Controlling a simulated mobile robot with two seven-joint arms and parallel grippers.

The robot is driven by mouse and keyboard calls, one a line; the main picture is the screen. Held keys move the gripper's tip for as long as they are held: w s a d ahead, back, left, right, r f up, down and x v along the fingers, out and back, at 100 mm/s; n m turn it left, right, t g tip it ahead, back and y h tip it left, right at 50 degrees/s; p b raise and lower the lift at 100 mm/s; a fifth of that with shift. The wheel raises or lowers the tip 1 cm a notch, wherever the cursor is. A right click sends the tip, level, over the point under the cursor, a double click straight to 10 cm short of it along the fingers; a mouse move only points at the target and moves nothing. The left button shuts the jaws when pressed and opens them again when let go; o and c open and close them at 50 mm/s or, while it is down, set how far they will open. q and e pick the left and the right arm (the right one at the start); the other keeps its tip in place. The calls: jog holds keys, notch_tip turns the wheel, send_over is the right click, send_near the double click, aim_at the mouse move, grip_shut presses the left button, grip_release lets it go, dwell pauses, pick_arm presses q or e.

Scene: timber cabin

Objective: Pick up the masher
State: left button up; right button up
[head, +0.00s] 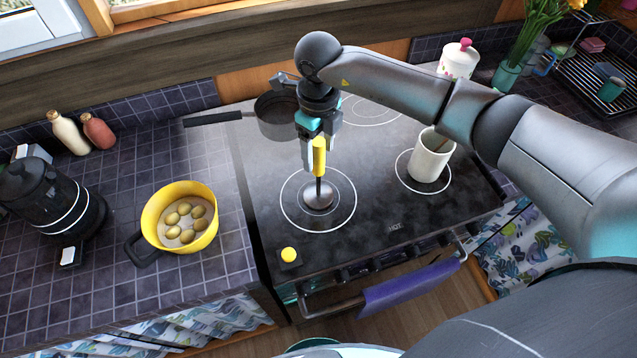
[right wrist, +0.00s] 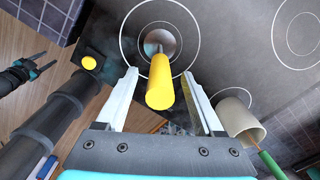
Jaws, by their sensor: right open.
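The masher has a yellow handle (head: 319,158) and a round metal head (head: 318,195). It stands handle up on the front left burner of the black stove. In the right wrist view its handle (right wrist: 160,82) points toward the camera. My right gripper (head: 318,160) is above the stove, pointing down. Its jaws (right wrist: 168,85) are open, with one finger on each side of the handle and gaps showing. A small dark and teal part at the left of the right wrist view looks like my left gripper (right wrist: 38,66); its jaw state is unclear.
A white mug (head: 431,158) stands on the right burner. A dark pan (head: 277,115) is behind the masher. A yellow pot (head: 180,192) of potatoes sits on the left counter. A yellow button (head: 289,254) is at the stove's front left. A purple towel (head: 410,287) hangs in front.

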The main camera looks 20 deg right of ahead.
jog(key=shift+f, duration=0.6)
jog(key=shift+r, duration=0.1)
grip_shut()
